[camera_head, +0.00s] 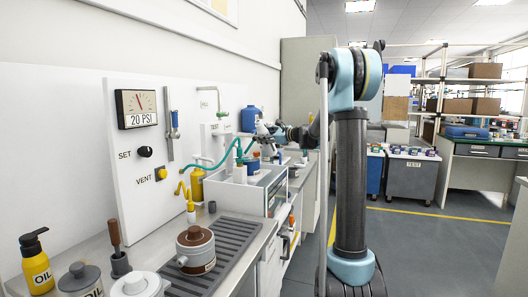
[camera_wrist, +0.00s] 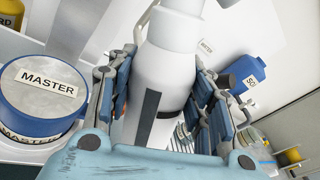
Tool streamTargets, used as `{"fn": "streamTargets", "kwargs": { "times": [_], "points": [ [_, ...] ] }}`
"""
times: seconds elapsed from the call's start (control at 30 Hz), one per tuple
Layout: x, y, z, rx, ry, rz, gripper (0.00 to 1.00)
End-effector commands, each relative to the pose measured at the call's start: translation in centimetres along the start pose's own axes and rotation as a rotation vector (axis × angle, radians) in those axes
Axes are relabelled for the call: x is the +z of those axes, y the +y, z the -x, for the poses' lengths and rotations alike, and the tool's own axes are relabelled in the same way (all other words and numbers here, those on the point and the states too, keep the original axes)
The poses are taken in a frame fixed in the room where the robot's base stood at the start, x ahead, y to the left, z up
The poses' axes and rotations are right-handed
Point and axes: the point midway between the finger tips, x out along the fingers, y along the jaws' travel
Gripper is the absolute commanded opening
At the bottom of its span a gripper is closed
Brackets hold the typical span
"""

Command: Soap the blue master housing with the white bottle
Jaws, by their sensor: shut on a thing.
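The blue master housing (camera_wrist: 45,98) is a round blue body with a grey top labelled MASTER. In the head view the white bottle (camera_head: 262,127) is raised above the bench at my gripper (camera_head: 276,133), apart from the housing in the wrist view.
A blue jug (camera_wrist: 242,74) stands to the right of the bottle, its label partly legible. A yellow container (camera_wrist: 10,13) is at the upper left. In the head view, a gauge panel (camera_head: 140,170), teal hose and white box (camera_head: 250,190) crowd the bench. The floor at right is clear.

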Motion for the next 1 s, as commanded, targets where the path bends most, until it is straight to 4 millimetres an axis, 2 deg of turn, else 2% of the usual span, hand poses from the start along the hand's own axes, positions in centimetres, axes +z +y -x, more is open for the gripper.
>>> {"fn": "streamTargets", "kwargs": {
  "times": [0.53, 1.0],
  "points": [
    [-5.5, 3.1, -0.8, 0.002, -0.001, 0.000, 0.17],
    [-6.1, 3.2, -0.6, -0.001, 0.000, 0.000, 0.17]
  ]
}}
